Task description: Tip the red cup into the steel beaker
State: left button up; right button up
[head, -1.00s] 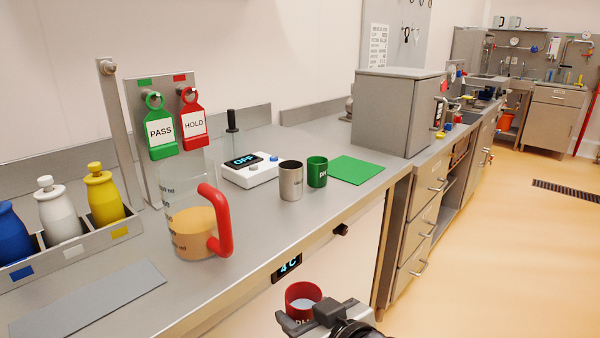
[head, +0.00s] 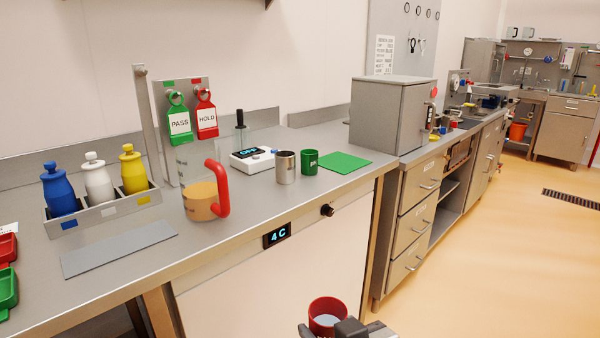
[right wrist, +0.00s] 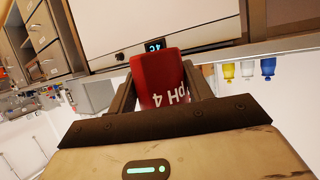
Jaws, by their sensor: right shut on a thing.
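The red cup (head: 328,312) is at the bottom of the head view, upright, with pale contents inside. My right gripper (head: 335,329) is shut on it and holds it in front of the bench, below the counter top. In the right wrist view the red cup (right wrist: 160,80) sits between the two fingers, with "pH 4" lettering on its side. The steel beaker (head: 285,167) stands upright on the counter, beside a green cup (head: 310,161). The cup is well apart from the beaker. My left gripper is not in view.
A clear jug (head: 200,200) with a red handle stands left of the beaker. A white device (head: 250,159) reading OFF is behind. A green mat (head: 345,162) lies to the right, near a grey cabinet (head: 388,115). A bottle rack (head: 105,212) stands left.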

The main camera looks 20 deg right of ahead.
aim_at(285, 160)
jog(key=z, duration=1)
jog(key=i, duration=0.6)
jog(key=u, duration=1.5)
